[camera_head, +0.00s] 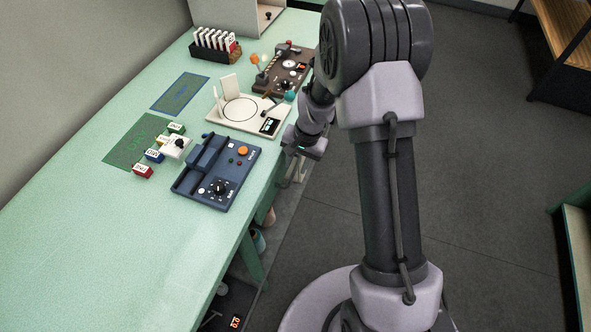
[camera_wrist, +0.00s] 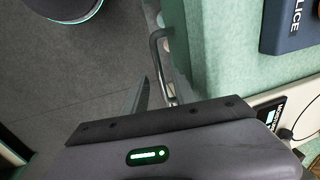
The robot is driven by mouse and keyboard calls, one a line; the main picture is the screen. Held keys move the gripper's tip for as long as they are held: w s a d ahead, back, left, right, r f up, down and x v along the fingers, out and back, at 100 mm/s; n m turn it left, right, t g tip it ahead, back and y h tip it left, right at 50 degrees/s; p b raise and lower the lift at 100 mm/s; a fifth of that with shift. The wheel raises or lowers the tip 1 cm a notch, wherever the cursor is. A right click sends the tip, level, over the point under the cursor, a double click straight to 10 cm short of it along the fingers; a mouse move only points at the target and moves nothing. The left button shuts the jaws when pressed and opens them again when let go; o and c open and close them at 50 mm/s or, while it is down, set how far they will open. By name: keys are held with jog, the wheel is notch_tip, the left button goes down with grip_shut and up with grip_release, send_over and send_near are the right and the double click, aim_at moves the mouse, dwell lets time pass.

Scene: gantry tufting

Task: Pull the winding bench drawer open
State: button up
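The winding bench (camera_head: 90,235) is a long pale-green table along the left of the head view. Its edge also shows in the wrist view (camera_wrist: 203,50). A bright metal bar handle (camera_wrist: 158,50) stands out from the bench's front side, below the top. The drawer front behind it is seen only edge-on and looks flush with the bench. My gripper (camera_head: 298,172) is beside the bench's front edge, low and close to the handle. In the wrist view one dark finger (camera_wrist: 145,97) lies just beside the handle bar; the other finger is not clear, so the opening cannot be told.
A blue device (camera_head: 215,170), a cream device with a round plate (camera_head: 215,118) and a brown device (camera_head: 268,80) stand near the bench's front edge. A dark rack of white cards (camera_head: 210,53) is farther back.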

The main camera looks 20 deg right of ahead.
jog(key=shift+w+a+f, duration=0.15)
jog(key=shift+f, duration=0.8)
jog(key=shift+c, duration=0.4)
grip_shut()
dwell(0.4)
